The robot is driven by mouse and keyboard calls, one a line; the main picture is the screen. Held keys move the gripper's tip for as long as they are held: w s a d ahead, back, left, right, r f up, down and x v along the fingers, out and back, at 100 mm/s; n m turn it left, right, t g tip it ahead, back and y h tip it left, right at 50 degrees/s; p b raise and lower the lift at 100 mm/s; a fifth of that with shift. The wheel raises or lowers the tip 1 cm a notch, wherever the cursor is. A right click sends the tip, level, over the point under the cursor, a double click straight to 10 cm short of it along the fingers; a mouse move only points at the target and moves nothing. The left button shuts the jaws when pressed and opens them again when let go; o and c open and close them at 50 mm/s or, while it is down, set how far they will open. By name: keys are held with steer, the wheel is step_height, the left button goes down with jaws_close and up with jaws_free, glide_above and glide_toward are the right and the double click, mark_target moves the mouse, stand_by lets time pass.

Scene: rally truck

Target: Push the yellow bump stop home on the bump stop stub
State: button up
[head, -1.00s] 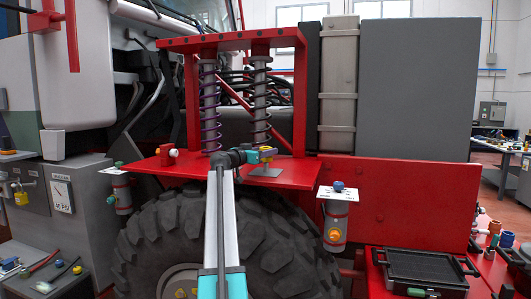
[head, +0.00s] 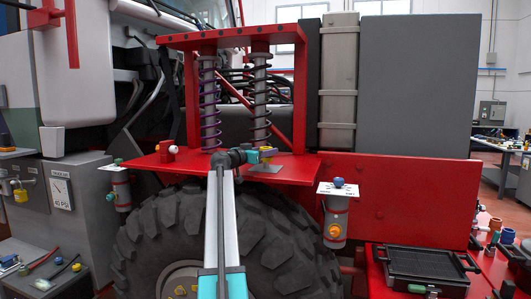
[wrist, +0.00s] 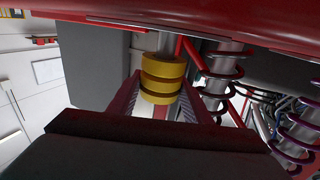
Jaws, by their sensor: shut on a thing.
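In the wrist view the yellow bump stop (wrist: 162,80) is a ribbed yellow cylinder between the two fingers of my gripper (wrist: 158,100), which is shut on it. The grey bump stop stub (wrist: 166,42) lines up with its end nearer the red shelf. They look in contact, but how far the stub goes in is hidden. In the head view my gripper (head: 262,156) is low over the red shelf (head: 210,171), just above the stub's grey base (head: 266,168). Only a little yellow of the bump stop shows there.
A black coil spring shock (head: 260,100) and a purple one (head: 210,105) stand behind my gripper. A red frame (head: 232,40) encloses them. A red fitting (head: 167,152) sits on the shelf's left. The tire (head: 230,235) is below; free shelf lies right of the stub.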

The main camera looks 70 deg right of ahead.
steer(key=shift+f+b, duration=1.4)
steer(key=shift+f, duration=0.1)
steer(key=o, duration=1.2)
steer(key=shift+a, duration=0.2)
steer(key=b+v, duration=0.3)
steer(key=v, duration=0.9)
steer(key=shift+a, duration=0.1)
steer(key=shift+w+a, duration=0.25)
steer(key=shift+a, duration=0.35)
steer(key=shift+r, duration=0.15)
